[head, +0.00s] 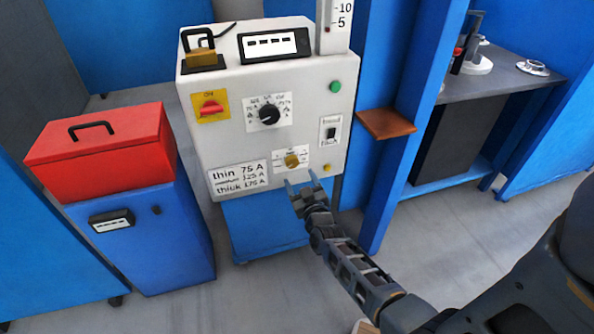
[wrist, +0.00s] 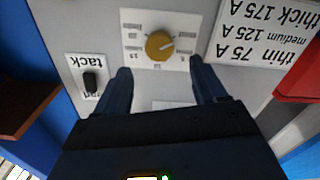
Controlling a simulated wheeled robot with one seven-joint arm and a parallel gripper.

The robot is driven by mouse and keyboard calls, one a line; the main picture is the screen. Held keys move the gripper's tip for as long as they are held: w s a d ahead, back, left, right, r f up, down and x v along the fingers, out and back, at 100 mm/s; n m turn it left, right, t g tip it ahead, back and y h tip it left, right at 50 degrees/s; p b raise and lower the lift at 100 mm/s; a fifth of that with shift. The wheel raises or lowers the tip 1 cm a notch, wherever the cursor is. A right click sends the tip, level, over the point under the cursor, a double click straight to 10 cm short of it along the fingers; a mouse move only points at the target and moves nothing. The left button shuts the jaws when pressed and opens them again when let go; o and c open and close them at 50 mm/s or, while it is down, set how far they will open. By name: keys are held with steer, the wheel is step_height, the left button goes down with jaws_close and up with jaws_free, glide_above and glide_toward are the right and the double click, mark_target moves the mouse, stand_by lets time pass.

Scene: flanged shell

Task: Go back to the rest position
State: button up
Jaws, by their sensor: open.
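My gripper (head: 301,181) is open in front of the lower part of the grey control box (head: 230,95). In the wrist view my gripper (wrist: 160,85) shows two dark fingers apart, with nothing between them. A yellow knob (head: 292,160) on a white label plate is just beyond the fingertips; it also shows in the wrist view (wrist: 159,46). The fingers appear on either side below the knob, and I cannot tell whether they touch the panel. My arm reaches in from the lower right in the head view.
The panel carries a black dial (head: 269,115), a red switch (head: 211,107), a black toggle (head: 331,133) and a green button (head: 335,87). A red toolbox (head: 105,145) sits on a blue cabinet at left. A brown ledge (head: 387,123) juts out by the blue post at right.

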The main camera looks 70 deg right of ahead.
steer(key=shift+v, duration=0.85)
steer(key=s+a+r+n+t+y, duration=0.2)
steer(key=s+a+r+n+y, duration=0.3)
steer(key=a, duration=0.6)
steer(key=s+a+r+t+y, duration=0.15)
steer(key=s+a, duration=0.45)
steer(key=a, duration=0.6)
steer(key=s+a+r+n+y, duration=0.1)
steer(key=s+a+r+y, duration=0.2)
steer(key=s+a+r, duration=0.2)
steer(key=s+a+r+y, duration=0.4)
steer(key=s+a+r, duration=0.2)
steer(key=r, duration=0.5)
steer(key=a, duration=0.2)
steer(key=shift+s+a+r+n, duration=0.25)
steer(key=shift+s+a+n, duration=0.05)
steer(key=shift+s+n, duration=0.1)
steer(key=shift+g, duration=0.25)
steer(key=shift+c, duration=0.5)
